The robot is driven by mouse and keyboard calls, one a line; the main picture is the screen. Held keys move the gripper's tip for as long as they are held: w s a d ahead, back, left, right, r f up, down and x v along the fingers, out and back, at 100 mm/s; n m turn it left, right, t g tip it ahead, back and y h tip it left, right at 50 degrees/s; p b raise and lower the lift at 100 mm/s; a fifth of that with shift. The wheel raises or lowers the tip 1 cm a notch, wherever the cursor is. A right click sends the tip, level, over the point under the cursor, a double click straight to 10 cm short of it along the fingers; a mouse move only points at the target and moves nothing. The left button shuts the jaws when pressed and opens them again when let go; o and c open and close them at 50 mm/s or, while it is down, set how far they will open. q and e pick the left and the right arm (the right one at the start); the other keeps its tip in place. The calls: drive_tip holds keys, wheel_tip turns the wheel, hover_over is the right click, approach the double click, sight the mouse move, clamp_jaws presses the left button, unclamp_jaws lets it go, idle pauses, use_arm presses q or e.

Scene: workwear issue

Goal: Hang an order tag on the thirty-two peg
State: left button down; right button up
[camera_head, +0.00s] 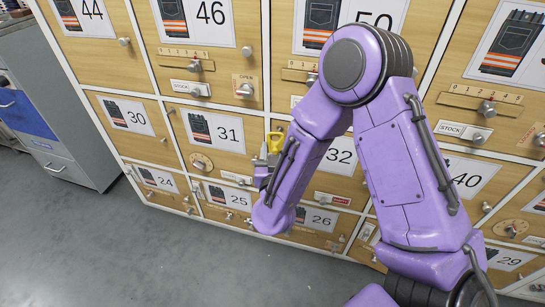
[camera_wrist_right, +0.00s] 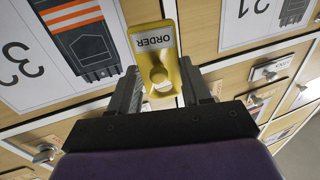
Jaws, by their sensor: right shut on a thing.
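My right gripper (camera_head: 268,158) is shut on a yellow order tag (camera_head: 274,141), in front of the cabinet between the 31 and 32 doors. In the right wrist view the gripper's fingers (camera_wrist_right: 162,78) flank the tag (camera_wrist_right: 148,54), whose white ORDER label appears upside down. A rounded yellow shape shows at the tag's hole; I cannot tell whether a peg passes through it. The 32 door's number card (camera_head: 343,156) is partly behind my right arm. I cannot make out the thirty-two peg. My left gripper is not in view.
Grey and blue drawers (camera_head: 28,115) stand at the left. The grey floor (camera_head: 90,255) is clear at lower left.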

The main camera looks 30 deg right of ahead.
drive_tip(key=shift+w+d+f+b, duration=0.15)
drive_tip(key=shift+w+d+b, duration=0.15)
drive_tip(key=shift+w+d, duration=0.6)
drive_tip(key=shift+w+d+f, duration=0.3)
drive_tip(key=shift+w+d, duration=0.1)
drive_tip(key=shift+d, duration=0.25)
drive_tip(key=o, duration=1.2)
drive_tip(key=shift+d, duration=0.15)
drive_tip(key=shift+s, duration=0.1)
drive_tip(key=p, duration=0.1)
approach(280, 148)
drive_tip(key=shift+w+f, duration=0.1)
drive_tip(key=shift+w, duration=0.45)
